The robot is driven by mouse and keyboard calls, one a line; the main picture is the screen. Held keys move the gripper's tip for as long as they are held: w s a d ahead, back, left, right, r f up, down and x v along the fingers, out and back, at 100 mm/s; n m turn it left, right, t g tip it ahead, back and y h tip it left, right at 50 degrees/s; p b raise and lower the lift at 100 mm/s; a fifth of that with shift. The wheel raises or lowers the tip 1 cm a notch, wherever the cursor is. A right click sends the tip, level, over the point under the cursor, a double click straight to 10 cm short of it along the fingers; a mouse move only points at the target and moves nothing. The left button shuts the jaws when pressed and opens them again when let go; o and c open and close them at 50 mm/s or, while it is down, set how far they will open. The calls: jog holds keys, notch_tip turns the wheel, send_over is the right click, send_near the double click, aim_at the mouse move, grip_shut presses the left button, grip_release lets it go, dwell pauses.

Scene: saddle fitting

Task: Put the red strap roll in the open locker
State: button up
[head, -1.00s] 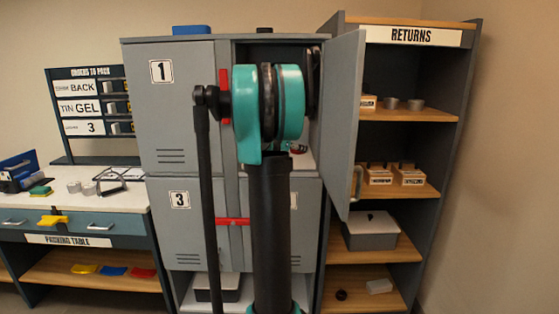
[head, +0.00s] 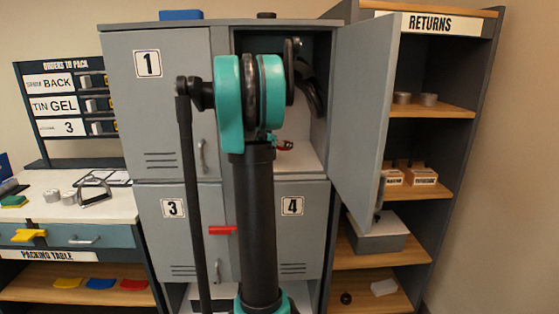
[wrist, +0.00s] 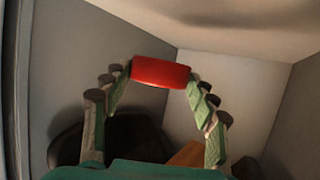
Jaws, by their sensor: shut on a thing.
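The red strap roll (wrist: 160,72) is between the two green fingertips of my gripper (wrist: 158,80) in the wrist view, and both fingers touch its ends. Grey walls of the open locker surround it there. In the head view, the open locker (head: 300,165) is right of locker 1 and above locker 4, its door (head: 362,110) swung out to the right. My arm reaches into it and covers much of the opening. A small red and dark patch shows beside my arm, low in the opening; my gripper is mostly hidden there.
Lockers 1 (head: 160,110), 3 (head: 180,240) and 4 (head: 300,240) are shut. The returns shelf (head: 430,105) stands right of the open door. The packing table (head: 100,205) is at left.

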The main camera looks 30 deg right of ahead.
jog(key=shift+f, duration=3.85)
jog(key=o, duration=1.3)
jog(key=shift+c, duration=0.2)
jog(key=v, duration=1.2)
jog(key=s+a+f+n+y, duration=0.4)
jog(key=s+a+f, duration=0.3)
jog(key=a, duration=0.4)
jog(key=s+a+f+n+y, duration=0.4)
jog(key=s+a+f, duration=0.4)
jog(key=a, duration=0.3)
jog(key=s+a+f+n+y, duration=0.4)
jog(key=s+a+f+n, duration=0.2)
jog(key=s+a, duration=0.4)
jog(key=shift+a+f+y, duration=0.3)
jog(key=shift+a+f, duration=0.1)
jog(key=shift+f, duration=0.3)
